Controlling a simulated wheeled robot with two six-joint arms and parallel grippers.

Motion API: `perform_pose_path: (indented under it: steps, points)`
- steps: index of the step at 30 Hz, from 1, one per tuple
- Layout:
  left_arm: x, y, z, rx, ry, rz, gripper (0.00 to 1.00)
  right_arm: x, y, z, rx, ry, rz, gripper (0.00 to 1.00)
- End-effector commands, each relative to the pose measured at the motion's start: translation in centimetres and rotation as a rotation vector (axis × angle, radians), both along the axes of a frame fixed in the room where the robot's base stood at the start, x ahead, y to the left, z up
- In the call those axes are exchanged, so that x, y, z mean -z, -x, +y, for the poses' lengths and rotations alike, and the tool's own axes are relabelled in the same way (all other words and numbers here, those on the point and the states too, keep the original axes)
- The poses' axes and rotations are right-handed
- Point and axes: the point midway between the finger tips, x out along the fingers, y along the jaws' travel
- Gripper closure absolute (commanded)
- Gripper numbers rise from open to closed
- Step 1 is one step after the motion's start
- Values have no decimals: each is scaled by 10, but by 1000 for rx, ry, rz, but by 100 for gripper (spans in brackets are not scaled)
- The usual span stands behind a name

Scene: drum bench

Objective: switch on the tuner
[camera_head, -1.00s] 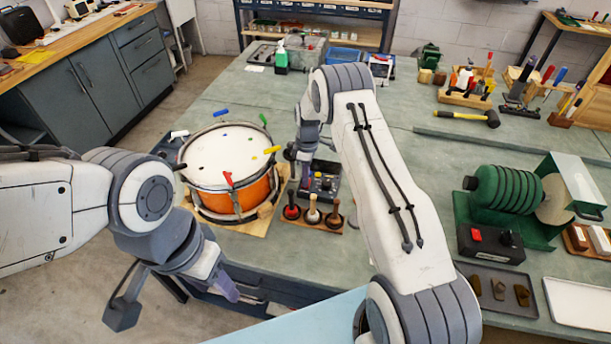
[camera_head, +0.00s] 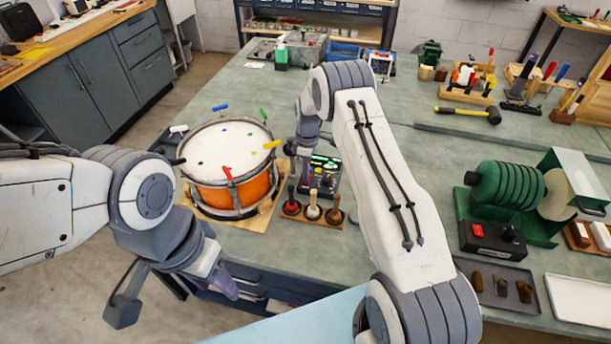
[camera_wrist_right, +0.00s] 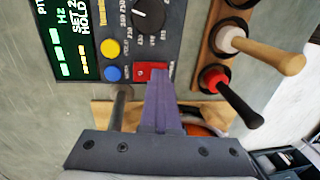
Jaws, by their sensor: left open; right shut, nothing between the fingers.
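The tuner (camera_head: 326,178) is a dark box beside the drum, partly hidden by my right arm in the head view. Its display is lit, with green characters, and in the right wrist view the display (camera_wrist_right: 62,40) shows large. A red switch (camera_wrist_right: 144,67) sits on its panel near a black knob (camera_wrist_right: 149,14) and yellow and blue buttons. My right gripper (camera_wrist_right: 158,78) is shut and empty, its purple fingertip at the red switch; whether it touches is unclear. My left gripper (camera_head: 173,297) is open and empty, in front of the bench's near edge.
The orange drum (camera_head: 236,190) stands left of the tuner, with coloured keys around its rim. A wooden rack (camera_head: 313,217) with three handled tools stands close in front of the tuner. A green machine (camera_head: 510,190) is at the right.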

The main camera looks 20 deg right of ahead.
Motion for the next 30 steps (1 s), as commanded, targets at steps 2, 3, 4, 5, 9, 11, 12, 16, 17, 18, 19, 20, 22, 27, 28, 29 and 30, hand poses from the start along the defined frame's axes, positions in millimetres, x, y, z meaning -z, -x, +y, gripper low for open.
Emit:
perform_pose_path:
  steps: [2, 3, 4, 5, 9, 11, 12, 16, 17, 18, 19, 20, 22, 27, 28, 29, 30]
  points:
    - [5, 0, 0, 0, 0, 0, 50, 1, -5, -4, 2, 2, -6, 100]
    - [6, 0, 0, 0, 0, 0, 50, 0, -6, -5, 2, 2, -7, 100]
    - [6, 0, 0, 0, 0, 0, 50, -1, -7, -6, 2, 2, -7, 100]
    - [6, 0, 0, 0, 0, 0, 50, -1, -8, -6, 2, 2, -7, 100]
    - [6, 0, 0, 0, 0, 0, 50, -3, -8, -6, 1, 2, -5, 100]
    - [6, 0, 0, 0, 0, 0, 50, -3, -8, -6, 1, 2, -5, 100]
    - [6, 0, 0, 0, 0, 0, 50, -3, -8, -6, 1, 2, -5, 100]
    - [4, 0, 0, 0, 0, 0, 50, -6, -8, -6, 1, 1, -5, 100]
    - [2, 0, 0, 0, 0, 0, 50, -8, -8, -6, 1, 2, -6, 100]
    - [0, 0, 0, 0, 0, 0, 50, -13, -8, -5, 1, 2, -6, 100]
    - [-3, 0, 0, 0, 0, 0, 50, -17, -8, -5, 0, 2, -6, 100]
    - [-6, 0, 0, 0, 0, 0, 50, -22, -8, -4, 0, 2, -6, 100]
    - [-15, 0, 0, 0, 0, 0, 50, -36, -7, -3, -1, 2, -6, 100]
    - [-3, 0, 0, 0, 0, 0, 50, -66, -5, 0, -1, 2, -11, 100]
    - [0, 0, 0, 0, -1, 1, 50, -73, -4, 1, -1, 3, -11, 100]
    - [2, 0, 0, 0, -1, 1, 50, -80, -3, 1, -1, 2, -11, 100]
    - [5, 0, 0, 0, -1, 1, 50, -88, -2, 2, -2, 3, -10, 100]
